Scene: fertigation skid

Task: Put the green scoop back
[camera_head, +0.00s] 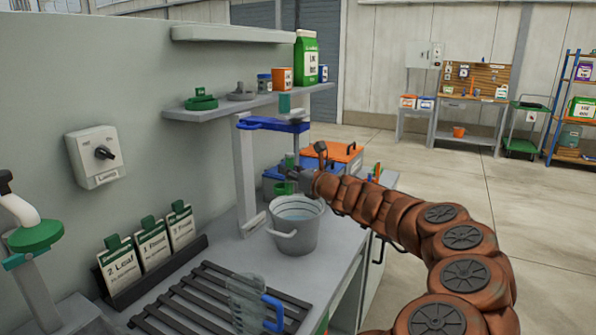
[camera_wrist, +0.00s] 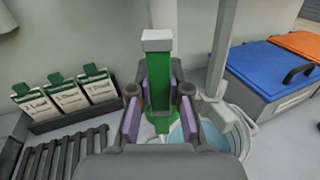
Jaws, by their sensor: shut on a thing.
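My gripper (camera_head: 293,176) is shut on the green scoop (camera_wrist: 158,75), gripping it between its two fingers (camera_wrist: 160,108). In the wrist view the scoop's grip has a pale end cap and points toward the top of the picture. Its lower green part shows between the fingers, partly hidden by them. In the head view only a small green part of the scoop (camera_head: 283,187) shows beside my gripper, above and behind the bucket. A grey bucket (camera_head: 295,236) of water stands on the bench below; it also shows in the wrist view (camera_wrist: 240,122), partly covered by my gripper.
A blue-lidded box (camera_wrist: 265,68) and an orange-lidded box (camera_head: 344,153) stand behind the bucket. A grey post (camera_head: 246,180) with a blue top rises beside it. A shelf (camera_head: 225,106) holds several containers. A slatted rack (camera_head: 200,298), a clear jug (camera_head: 246,300) and labelled packets (camera_head: 152,240) are nearer.

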